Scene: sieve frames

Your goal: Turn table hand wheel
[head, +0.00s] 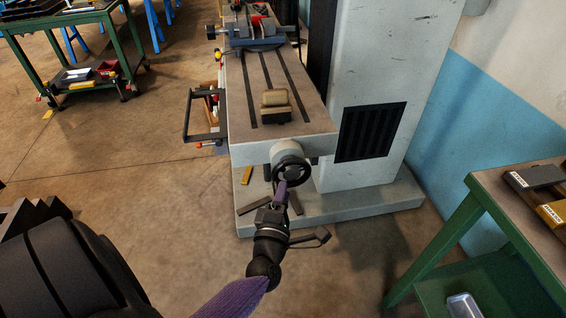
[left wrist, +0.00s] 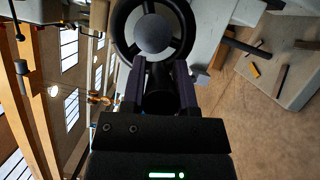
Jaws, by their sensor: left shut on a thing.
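The black hand wheel (head: 292,170) sits on the near end of the milling machine's table (head: 285,141). In the left wrist view the wheel (left wrist: 187,24) fills the top middle, with a round grey hub and spokes. My left gripper (head: 281,190) reaches up to the wheel from below in the head view. Its two purple-tinted fingers also show in the left wrist view (left wrist: 160,70), shut on the lower part of the wheel, just below the hub. The exact contact is partly hidden by the fingers. My right gripper is in neither view.
A tan block (head: 276,106) lies on the slotted table, with a vise (head: 256,38) behind it. The machine column (head: 390,80) stands right of the table. A green-framed bench (head: 452,235) is at right, a green cart (head: 98,75) at far left. Floor at left is mostly clear.

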